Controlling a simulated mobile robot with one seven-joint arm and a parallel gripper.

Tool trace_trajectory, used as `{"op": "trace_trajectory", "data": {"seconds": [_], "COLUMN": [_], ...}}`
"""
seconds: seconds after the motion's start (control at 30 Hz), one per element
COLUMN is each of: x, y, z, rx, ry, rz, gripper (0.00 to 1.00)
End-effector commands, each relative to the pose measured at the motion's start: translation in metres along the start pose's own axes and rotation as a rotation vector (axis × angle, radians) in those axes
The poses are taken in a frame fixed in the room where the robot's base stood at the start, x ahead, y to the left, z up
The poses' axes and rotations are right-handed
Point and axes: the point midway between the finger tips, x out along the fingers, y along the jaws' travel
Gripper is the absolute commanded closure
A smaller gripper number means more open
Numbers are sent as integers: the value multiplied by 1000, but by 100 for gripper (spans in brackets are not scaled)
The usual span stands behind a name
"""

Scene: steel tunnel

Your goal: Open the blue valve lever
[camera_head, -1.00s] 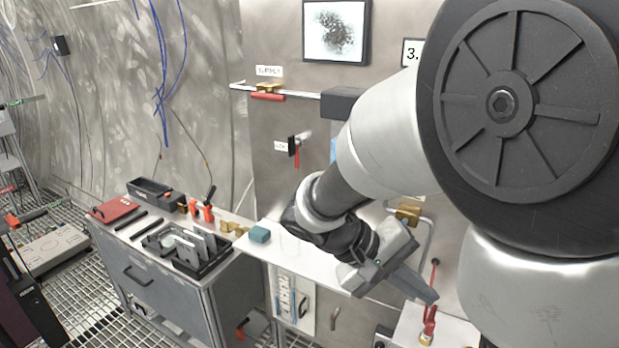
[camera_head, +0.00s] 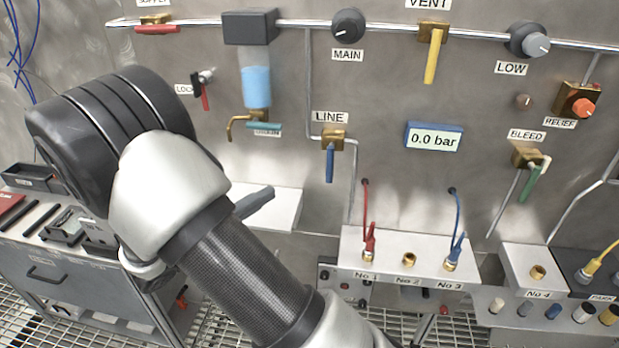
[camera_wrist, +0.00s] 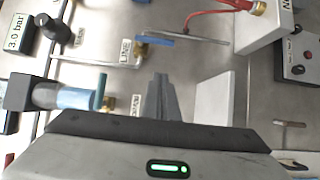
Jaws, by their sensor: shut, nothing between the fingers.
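The blue valve lever (camera_head: 330,165) hangs straight down from a brass valve body (camera_head: 334,139) under the LINE label. In the wrist view the same lever (camera_wrist: 155,41) is beyond my fingertips, near the top of the picture. My gripper (camera_head: 258,202) is shut and empty, left of the lever and a little lower in the head view; its base is hidden behind my arm. Its closed fingers (camera_wrist: 161,98) show in the wrist view, apart from the lever.
A teal drain lever (camera_head: 263,126) and a blue-filled cylinder (camera_head: 256,87) are on the panel left of the LINE valve. A white shelf (camera_head: 285,210) lies below. A hose block (camera_head: 385,252) with red and blue hoses stands at lower right. A display (camera_head: 434,138) reads 0.0 bar.

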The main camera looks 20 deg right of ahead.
Motion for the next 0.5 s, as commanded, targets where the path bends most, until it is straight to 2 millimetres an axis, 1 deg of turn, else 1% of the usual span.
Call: {"op": "trace_trajectory", "data": {"seconds": [0.13, 0.23, 0.37, 0.5], "x": [7, 20, 46, 77], "y": [0, 0, 1, 0], "z": [0, 1, 2, 2], "rx": [-1, -1, 0, -2], "ry": [-2, -5, -7, -6], "rz": [0, 0, 0, -1], "gripper": [100, 100, 100, 100]}}
